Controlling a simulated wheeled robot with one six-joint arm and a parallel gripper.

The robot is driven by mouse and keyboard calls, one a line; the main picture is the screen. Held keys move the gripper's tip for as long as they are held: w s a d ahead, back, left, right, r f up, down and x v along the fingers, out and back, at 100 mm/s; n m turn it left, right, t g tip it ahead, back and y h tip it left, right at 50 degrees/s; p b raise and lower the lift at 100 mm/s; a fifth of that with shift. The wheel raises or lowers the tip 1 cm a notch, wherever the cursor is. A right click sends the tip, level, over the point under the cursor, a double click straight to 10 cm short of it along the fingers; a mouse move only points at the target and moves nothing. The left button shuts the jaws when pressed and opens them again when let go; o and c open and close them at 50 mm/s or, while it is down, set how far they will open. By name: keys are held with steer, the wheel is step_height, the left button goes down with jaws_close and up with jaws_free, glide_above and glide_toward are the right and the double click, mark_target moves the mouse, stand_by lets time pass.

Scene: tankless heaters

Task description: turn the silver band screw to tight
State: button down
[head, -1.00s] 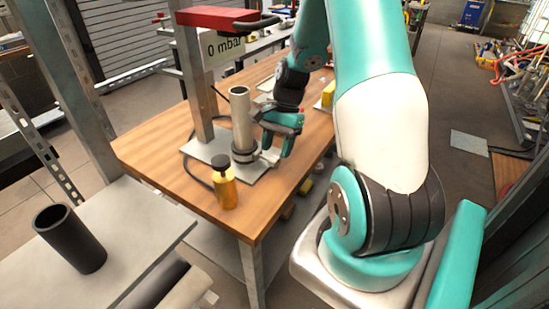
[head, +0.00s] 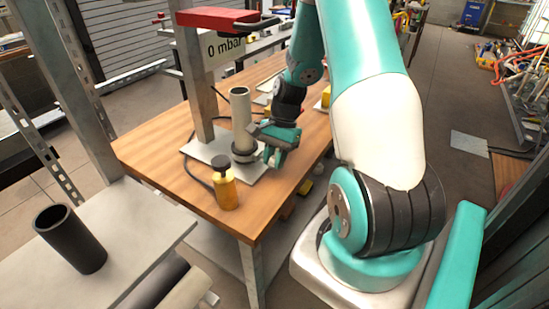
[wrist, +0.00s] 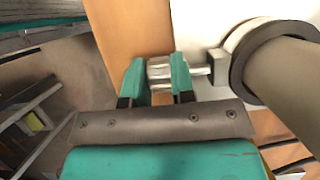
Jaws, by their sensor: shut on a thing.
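The silver band screw (wrist: 160,72) sticks out from the side of a dark band (wrist: 240,62) around the base of a pale upright pipe (wrist: 285,75). In the wrist view my gripper (wrist: 158,78) is shut on the screw, one teal finger on each side. In the head view my gripper (head: 268,152) is low beside the pipe (head: 241,115), on its right. There the screw is hidden by the gripper, and the dark band (head: 243,155) shows only in part.
A yellow bottle with a black cap (head: 225,185) stands near the table's front corner. A post with a "0 mbar" sign (head: 224,47) rises behind the pipe. A black cylinder (head: 70,238) stands on the grey surface at left. The wooden table (head: 150,150) has bare room at left.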

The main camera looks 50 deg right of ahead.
steer(key=shift+r+p, duration=0.1)
steer(key=shift+p, duration=0.35)
steer(key=y+p, duration=0.3)
steer(key=shift+d+r, duration=0.1)
steer(key=shift+d, duration=0.15)
steer(key=shift+d+f+g+y+p, duration=0.15)
steer(key=shift+g+y+p, duration=0.1)
steer(key=shift+y+p, duration=0.75)
steer(key=shift+d+f+g+y+p, duration=0.15)
steer(key=shift+g+y+p, duration=0.1)
steer(key=shift+y+p, duration=0.75)
steer(key=shift+y, duration=0.3)
steer(key=c, duration=1)
jaws_free()
steer(key=shift+o, duration=0.2)
